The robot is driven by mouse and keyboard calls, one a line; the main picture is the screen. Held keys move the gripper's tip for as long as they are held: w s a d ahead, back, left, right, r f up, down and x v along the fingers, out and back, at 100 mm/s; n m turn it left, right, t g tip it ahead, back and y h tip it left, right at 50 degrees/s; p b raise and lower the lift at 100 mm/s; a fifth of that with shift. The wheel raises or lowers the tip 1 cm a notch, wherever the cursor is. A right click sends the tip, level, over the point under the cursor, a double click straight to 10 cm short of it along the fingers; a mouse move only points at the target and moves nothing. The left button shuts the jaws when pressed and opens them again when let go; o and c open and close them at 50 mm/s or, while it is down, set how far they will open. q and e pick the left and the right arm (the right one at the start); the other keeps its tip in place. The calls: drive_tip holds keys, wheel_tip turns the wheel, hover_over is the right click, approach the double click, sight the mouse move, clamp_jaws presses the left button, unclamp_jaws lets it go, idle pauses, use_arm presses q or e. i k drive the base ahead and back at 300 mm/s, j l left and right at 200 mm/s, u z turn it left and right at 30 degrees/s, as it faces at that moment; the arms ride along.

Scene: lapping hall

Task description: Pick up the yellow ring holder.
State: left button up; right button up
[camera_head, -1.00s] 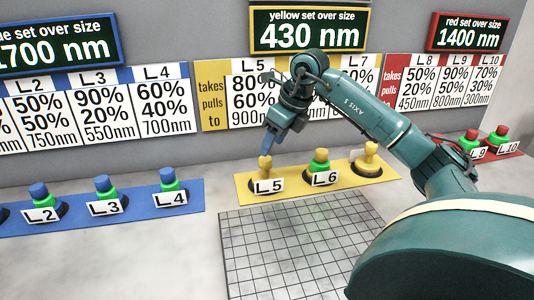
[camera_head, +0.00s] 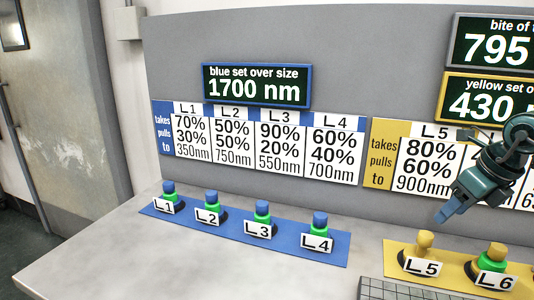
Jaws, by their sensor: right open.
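On the yellow mat (camera_head: 397,249) at the lower right, a holder with a yellow knob and yellow body (camera_head: 425,242) stands upright behind the L5 label. Beside it, the L6 holder (camera_head: 495,254) has a yellow top with a green band below. My right gripper (camera_head: 442,214) comes in from the right edge, its blue fingertips pointing down and left. It is open and empty, just above and to the right of the L5 holder, apparently apart from it. My left gripper is out of view.
A blue mat (camera_head: 235,241) at the left carries several blue-topped holders with green bands, labelled L1 to L4. A dark gridded plate (camera_head: 400,292) lies in front of the yellow mat. A grey panel with signs rises behind. The grey table front left is clear.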

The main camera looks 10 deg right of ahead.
sight(488, 269)
drive_tip(key=k, duration=1)
